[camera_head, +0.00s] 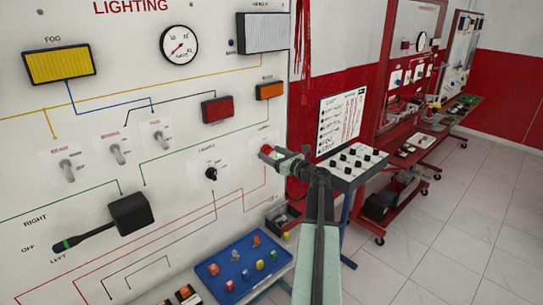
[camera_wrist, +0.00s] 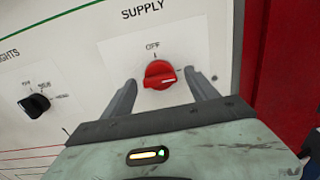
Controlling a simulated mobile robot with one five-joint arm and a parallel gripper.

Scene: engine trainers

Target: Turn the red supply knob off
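The red supply knob (camera_wrist: 160,74) is on the white panel under the word SUPPLY in the wrist view. OFF is printed just above it. Its raised grip lies roughly sideways, with a pale mark toward the right, not up at OFF. My gripper (camera_wrist: 161,77) is open, with one dark finger on each side of the knob. There is a visible gap between each finger and the knob. In the head view the red knob (camera_head: 265,149) shows at the tip of my gripper (camera_head: 272,153), partly covered by it.
A black lights knob (camera_wrist: 37,104) is left of the supply knob. The panel's right edge is close, with a red surface beyond. In the head view, a blue tray (camera_head: 222,283) of small coloured parts sits below, and a black lever (camera_head: 90,236) sticks out at left.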

